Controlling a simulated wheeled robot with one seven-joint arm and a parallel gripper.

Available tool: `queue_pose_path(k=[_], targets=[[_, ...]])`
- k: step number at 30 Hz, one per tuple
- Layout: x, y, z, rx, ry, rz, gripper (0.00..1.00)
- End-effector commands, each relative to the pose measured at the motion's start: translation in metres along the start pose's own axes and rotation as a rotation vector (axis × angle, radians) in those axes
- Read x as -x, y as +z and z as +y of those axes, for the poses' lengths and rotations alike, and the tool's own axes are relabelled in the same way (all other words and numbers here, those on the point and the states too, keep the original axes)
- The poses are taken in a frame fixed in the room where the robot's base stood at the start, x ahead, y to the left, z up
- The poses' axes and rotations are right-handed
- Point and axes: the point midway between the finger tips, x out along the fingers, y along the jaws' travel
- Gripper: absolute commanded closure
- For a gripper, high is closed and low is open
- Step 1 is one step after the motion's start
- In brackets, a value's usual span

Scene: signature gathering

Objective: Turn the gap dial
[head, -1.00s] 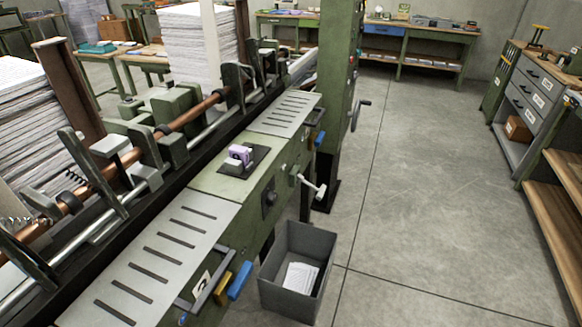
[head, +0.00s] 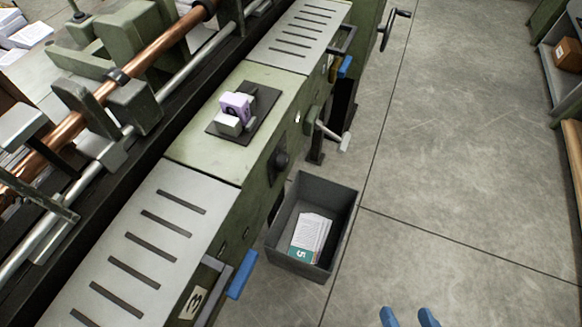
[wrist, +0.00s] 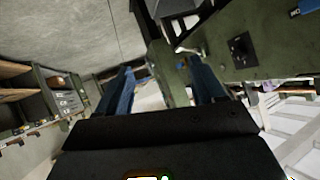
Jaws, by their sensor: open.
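A black round knob (head: 280,160) sits on the front face of the green machine, below a flat green top; it looks like the gap dial, though no label on it is legible. In the wrist view, a dark square plate with a knob (wrist: 240,47), which looks like the same dial, shows at the upper right, beyond the right finger. My gripper (head: 408,317) shows as two blue fingertips at the bottom edge of the head view, right of the dial and apart from it. In the wrist view its fingers (wrist: 160,66) are spread with nothing between them.
A grey bin (head: 345,222) with papers stands on the floor below the dial. A crank with a pale grip (head: 333,137) juts out right of the dial. A blue handle (head: 242,275) sticks out nearer. A purple-and-white device (head: 236,112) lies on top. Floor at right is clear.

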Motion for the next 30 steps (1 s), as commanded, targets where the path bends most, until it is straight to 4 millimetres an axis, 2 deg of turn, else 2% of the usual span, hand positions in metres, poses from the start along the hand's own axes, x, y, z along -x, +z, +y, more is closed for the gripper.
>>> queue_pose_path(k=[1,3,8,11,15,19,24,27,30], targets=[[-0.03,0.011,-0.002,-0.02,-0.037,-0.025,0.32],[-0.063,0.02,-0.01,-0.046,-0.103,-0.07,0.32],[-0.133,0.025,-0.036,-0.087,-0.295,-0.146,0.32],[-0.17,0.015,-0.056,-0.095,-0.439,-0.171,0.32],[-0.21,-0.015,-0.084,-0.085,-0.663,-0.173,0.32],[-0.233,-0.054,-0.107,-0.053,-0.877,-0.141,0.32],[-0.242,-0.103,-0.124,0.0,-1.099,-0.076,0.32],[-0.242,-0.122,-0.129,0.023,-1.181,-0.044,0.32],[-0.241,-0.132,-0.132,0.036,-1.225,-0.026,0.32]])
